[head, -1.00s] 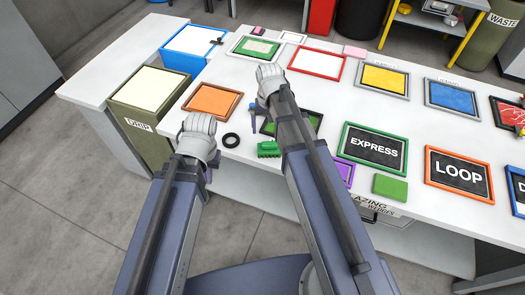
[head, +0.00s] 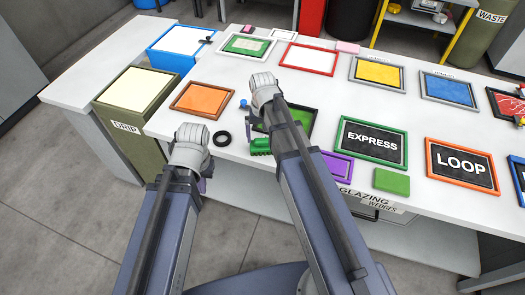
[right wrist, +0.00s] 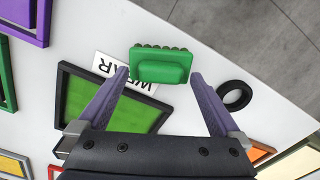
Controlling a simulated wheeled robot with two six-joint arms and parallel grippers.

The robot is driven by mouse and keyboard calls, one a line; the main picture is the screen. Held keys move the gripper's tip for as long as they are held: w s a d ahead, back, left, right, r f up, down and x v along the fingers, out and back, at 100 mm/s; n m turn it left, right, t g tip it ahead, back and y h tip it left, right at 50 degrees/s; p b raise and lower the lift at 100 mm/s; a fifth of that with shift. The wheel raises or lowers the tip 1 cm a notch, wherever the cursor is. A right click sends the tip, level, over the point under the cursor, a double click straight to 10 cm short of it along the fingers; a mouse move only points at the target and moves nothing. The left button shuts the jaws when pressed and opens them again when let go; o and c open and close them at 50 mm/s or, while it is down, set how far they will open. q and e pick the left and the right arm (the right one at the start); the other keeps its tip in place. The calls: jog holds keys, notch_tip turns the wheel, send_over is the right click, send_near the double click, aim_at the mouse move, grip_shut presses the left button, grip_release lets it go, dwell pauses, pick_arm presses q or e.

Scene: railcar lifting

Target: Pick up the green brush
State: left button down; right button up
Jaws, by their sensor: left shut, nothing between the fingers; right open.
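The green brush (head: 260,146) lies on the white table near its front edge, partly hidden behind my right arm in the head view. In the right wrist view the brush (right wrist: 160,66) shows its smooth green block with a bumpy bristle edge at the far side. My right gripper (right wrist: 158,77) is open, its two purple fingers apart with the brush lined up between and just beyond their tips. In the head view my right gripper (head: 263,95) is above the table behind the brush. My left gripper (head: 193,143) is shut and empty, left of the brush at the table's front edge.
A black ring (head: 222,138) lies just left of the brush. A dark-framed green panel (head: 298,118) is behind it, and a purple frame (head: 336,166) and a green block (head: 392,181) are to the right. An olive bin (head: 130,117) stands at the left.

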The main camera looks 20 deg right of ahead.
aim_at(263, 140)
jog(key=shift+f, duration=0.7)
pick_arm(q)
jog(key=shift+f, duration=0.65)
pick_arm(e)
jog(key=shift+r, duration=0.1)
